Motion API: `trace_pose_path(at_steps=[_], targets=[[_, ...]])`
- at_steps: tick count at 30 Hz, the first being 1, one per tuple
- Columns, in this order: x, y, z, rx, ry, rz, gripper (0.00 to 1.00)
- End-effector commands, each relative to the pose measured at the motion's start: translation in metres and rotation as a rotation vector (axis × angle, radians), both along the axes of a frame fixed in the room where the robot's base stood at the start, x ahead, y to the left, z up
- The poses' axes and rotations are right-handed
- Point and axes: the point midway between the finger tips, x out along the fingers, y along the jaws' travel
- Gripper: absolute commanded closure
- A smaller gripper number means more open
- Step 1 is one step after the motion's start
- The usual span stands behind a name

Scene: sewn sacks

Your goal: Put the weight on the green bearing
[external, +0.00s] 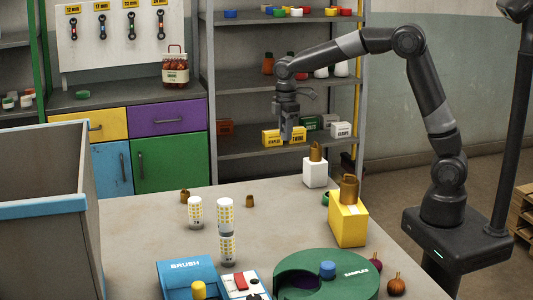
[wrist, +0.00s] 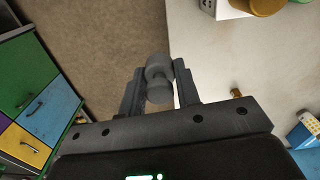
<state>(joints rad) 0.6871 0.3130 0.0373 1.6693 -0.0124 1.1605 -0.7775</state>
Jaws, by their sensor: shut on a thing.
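My gripper (external: 287,134) is raised beyond the far edge of the table, in front of the shelves. In the wrist view my gripper (wrist: 160,88) is shut on a dark grey, rounded weight (wrist: 158,77), held between its two fingers. The weight is hard to tell from the fingers in the external view. A small green round thing (external: 326,198) on the table, left of the yellow box, may be the green bearing; it is mostly hidden. My gripper is above and to the left of it, well apart.
A white bottle (external: 315,174) and a yellow box (external: 347,224), both with brass tops, stand near the green thing. Patterned cylinders (external: 195,212), a blue brush box (external: 186,274) and a green samples tray (external: 349,284) are nearer. A large bin (external: 45,205) stands left. The table's far middle is fairly clear.

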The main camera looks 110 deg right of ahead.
Motion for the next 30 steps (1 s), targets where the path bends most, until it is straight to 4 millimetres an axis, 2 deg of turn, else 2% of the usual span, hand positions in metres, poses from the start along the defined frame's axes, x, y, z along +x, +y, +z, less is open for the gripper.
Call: trace_pose_path(at_steps=[1,8,20,30], targets=[[0.0,0.0,0.014,-0.003,-0.004,0.001,0.98],[0.0,0.0,0.07,-0.004,-0.005,0.001,0.98],[-0.039,0.059,0.078,-0.017,0.007,0.024,0.98],[-0.106,0.129,0.076,-0.015,0.004,0.05,0.98]])
